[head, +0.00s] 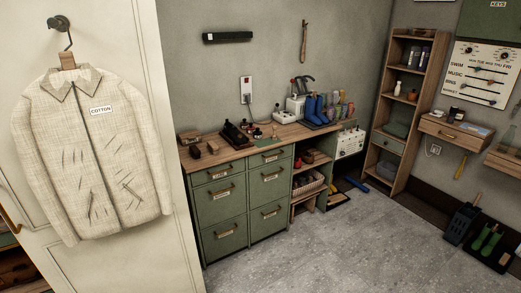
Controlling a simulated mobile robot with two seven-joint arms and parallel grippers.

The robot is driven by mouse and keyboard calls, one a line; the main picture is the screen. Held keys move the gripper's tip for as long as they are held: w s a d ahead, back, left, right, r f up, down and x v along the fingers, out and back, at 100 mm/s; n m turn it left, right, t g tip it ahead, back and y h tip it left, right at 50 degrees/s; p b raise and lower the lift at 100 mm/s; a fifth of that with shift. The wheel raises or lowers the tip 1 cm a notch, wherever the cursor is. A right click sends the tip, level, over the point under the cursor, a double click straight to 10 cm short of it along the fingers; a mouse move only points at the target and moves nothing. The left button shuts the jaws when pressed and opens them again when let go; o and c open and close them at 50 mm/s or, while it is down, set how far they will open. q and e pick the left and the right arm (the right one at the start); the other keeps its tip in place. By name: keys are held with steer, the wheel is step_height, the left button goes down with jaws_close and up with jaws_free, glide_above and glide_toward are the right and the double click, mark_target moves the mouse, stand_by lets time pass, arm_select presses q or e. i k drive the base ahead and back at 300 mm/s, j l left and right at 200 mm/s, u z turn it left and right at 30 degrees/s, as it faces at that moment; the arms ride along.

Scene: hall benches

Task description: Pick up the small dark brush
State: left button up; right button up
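Two small dark brown pieces lie at the left front of the wooden worktop (228,152) of the green drawer cabinet. One brush-like block (195,152) is nearer the left edge, and another block (212,147) lies just right of it. Both look like small brushes, but they are too small to tell which is the small dark brush. A larger dark holder (235,135) stands behind them to the right. Neither of my grippers is in view.
A pale jacket (95,150) hangs on a white door (165,225) at the left. A tall wooden shelf (411,100) stands at the back right. The grey floor (350,245) before the cabinet is open.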

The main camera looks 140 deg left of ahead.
mark_target(196, 153)
steer(key=u, duration=5.1)
steer(key=i+l+u, duration=0.1)
steer(key=i+l, duration=0.3)
steer(key=i+l+u, duration=0.1)
steer(key=i+l, duration=0.3)
steer(key=i+l+u, duration=0.1)
steer(key=i+l, duration=0.35)
steer(key=i+l+u, duration=0.1)
steer(key=i+l, duration=0.3)
steer(key=i+l+u, duration=0.1)
steer(key=i+l, duration=0.3)
steer(key=l, duration=0.2)
steer(key=i+l+u, duration=0.1)
steer(key=i+l, duration=0.25)
steer(key=l, duration=0.2)
